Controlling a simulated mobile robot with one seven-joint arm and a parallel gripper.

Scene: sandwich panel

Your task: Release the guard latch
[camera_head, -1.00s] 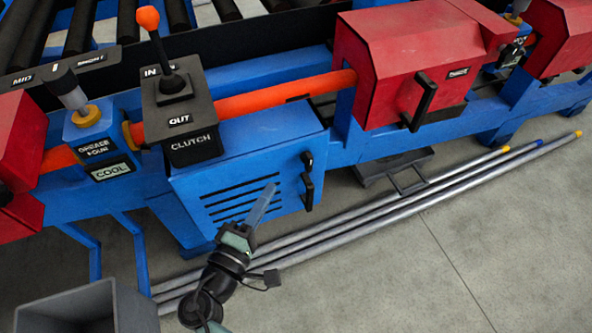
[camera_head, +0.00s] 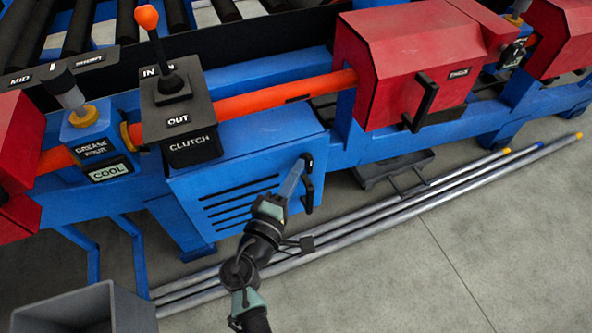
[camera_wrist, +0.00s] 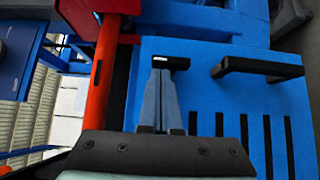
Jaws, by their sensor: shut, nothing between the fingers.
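The blue guard panel (camera_head: 232,160) has slotted vents and a black latch (camera_head: 309,160) near its upper right edge. A black pull handle (camera_head: 308,190) is just below the latch. My gripper (camera_head: 302,162) reaches up from below, its closed fingertips at the latch. In the wrist view the gripper (camera_wrist: 160,78) is shut, with its grey fingers side by side. Their tips end right at the small black latch (camera_wrist: 180,63), partly covering it. I cannot tell if they touch it. The handle (camera_wrist: 262,67) is to the right there, clear of the fingers.
A black clutch box (camera_head: 180,112) with an orange-knobbed lever stands above the panel, beside an orange shaft (camera_head: 285,96). A red housing (camera_head: 412,60) with a black handle is at the right. Grey pipes (camera_head: 440,190) lie on the floor below. A grey bin (camera_head: 85,308) is at lower left.

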